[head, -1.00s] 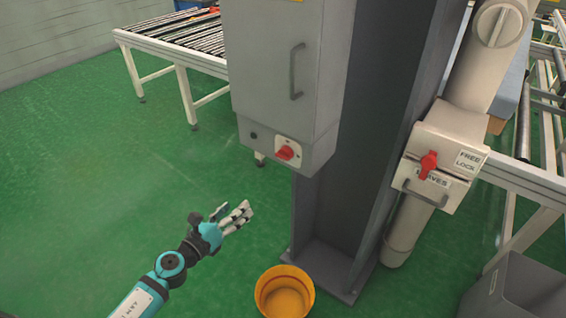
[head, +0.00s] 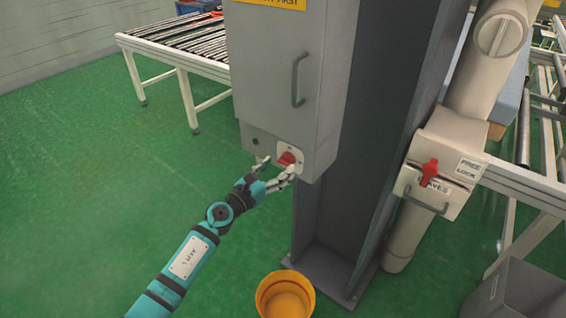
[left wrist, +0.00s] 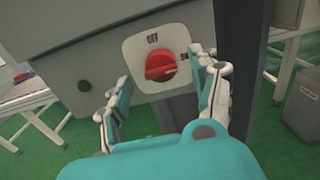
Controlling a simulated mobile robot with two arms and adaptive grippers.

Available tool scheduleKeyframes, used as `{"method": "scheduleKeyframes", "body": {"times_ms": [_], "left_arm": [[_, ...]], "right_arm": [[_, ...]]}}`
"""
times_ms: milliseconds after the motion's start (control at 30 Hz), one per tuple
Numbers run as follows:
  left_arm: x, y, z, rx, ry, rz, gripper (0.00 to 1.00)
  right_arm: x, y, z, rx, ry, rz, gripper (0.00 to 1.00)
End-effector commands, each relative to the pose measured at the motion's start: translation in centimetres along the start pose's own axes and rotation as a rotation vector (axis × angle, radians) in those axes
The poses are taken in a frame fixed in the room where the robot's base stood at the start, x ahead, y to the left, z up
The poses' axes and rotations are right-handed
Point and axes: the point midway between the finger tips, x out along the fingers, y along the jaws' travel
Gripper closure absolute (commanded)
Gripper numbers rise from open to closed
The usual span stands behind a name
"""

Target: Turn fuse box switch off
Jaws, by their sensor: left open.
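The grey fuse box (head: 275,80) is fixed to a dark steel column. Its red rotary switch (head: 287,159) sits on a white plate low on the front. In the left wrist view the red switch (left wrist: 160,66) shows large, with "OFF" above it and another label, partly hidden, at its right. The knob's pale mark points toward the right. My left gripper (head: 274,171) is open, its fingers on either side of the switch plate. In the left wrist view its fingertips (left wrist: 153,72) flank the knob; contact cannot be told. My right gripper is not in view.
A valve box (head: 439,175) with a red lever is on the pipe at the right. A yellow bucket (head: 286,297) stands on the floor by the column (head: 335,215). A roller conveyor (head: 175,55) stands behind at the left. The green floor at left is clear.

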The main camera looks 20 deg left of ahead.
Motion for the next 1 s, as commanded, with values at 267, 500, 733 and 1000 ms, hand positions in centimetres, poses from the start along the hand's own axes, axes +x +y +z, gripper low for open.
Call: {"method": "scheduleKeyframes", "body": {"times_ms": [267, 500, 733, 1000], "left_arm": [[3.0, 0.0, 0.0, 0.0, 0.0, -0.001, 0.37], [3.3, 0.0, -0.1, 0.0, 0.001, -0.001, 0.37], [3.2, 0.0, 0.0, 0.0, 0.001, 0.0, 0.56], [3.2, 0.0, 0.0, 0.0, 0.001, 0.0, 0.92]], "right_arm": [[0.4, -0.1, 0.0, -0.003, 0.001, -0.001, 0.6], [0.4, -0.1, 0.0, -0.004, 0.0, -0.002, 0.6], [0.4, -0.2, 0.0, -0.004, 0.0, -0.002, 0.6], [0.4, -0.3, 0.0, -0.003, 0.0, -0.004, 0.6]]}}
